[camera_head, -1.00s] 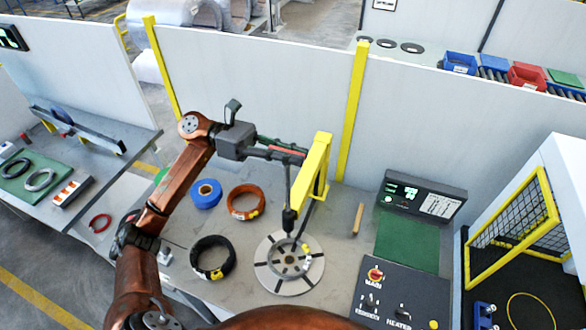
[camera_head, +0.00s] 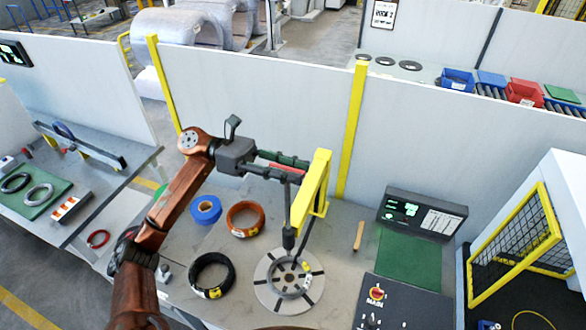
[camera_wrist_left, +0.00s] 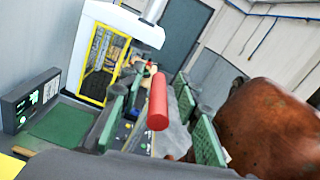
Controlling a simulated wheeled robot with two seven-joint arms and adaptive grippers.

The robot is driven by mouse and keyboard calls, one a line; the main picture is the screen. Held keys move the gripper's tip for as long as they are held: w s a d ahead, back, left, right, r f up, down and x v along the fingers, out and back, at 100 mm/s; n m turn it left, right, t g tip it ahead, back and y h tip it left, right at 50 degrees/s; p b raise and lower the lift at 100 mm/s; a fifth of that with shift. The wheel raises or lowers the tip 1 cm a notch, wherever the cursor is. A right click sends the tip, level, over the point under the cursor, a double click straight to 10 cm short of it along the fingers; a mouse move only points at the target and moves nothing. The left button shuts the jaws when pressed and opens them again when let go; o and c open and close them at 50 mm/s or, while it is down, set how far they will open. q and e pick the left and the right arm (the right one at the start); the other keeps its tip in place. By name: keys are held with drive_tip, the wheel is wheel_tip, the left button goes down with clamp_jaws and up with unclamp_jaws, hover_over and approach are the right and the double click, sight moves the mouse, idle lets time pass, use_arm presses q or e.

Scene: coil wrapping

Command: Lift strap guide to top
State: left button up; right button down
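The yellow bracket (camera_head: 311,193) stands over the slotted round turntable (camera_head: 262,293). A thin dark rod hangs beside it, ending in a black block (camera_head: 289,238) low over the turntable; this seems to be the strap guide. A red handle (camera_head: 288,168) sticks out at the bracket's upper end and also shows in the left wrist view (camera_wrist_left: 158,103). My left gripper (camera_head: 284,166) has its green-padded fingers on either side of the handle. In the left wrist view, gaps show between the handle and both fingers (camera_wrist_left: 160,120). My right gripper is out of view.
A black coil (camera_head: 229,277), an orange coil (camera_head: 262,222) and a blue roll (camera_head: 206,219) lie left of the turntable. A wooden stick (camera_head: 359,236), a green mat (camera_head: 407,252) and a control panel (camera_head: 398,309) are right. A grey partition (camera_head: 270,105) stands behind.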

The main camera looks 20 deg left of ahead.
use_arm(q)
drive_tip(key=a, duration=1.2)
drive_tip(key=shift+w, duration=0.2)
drive_tip(key=shift+s+f, duration=0.1)
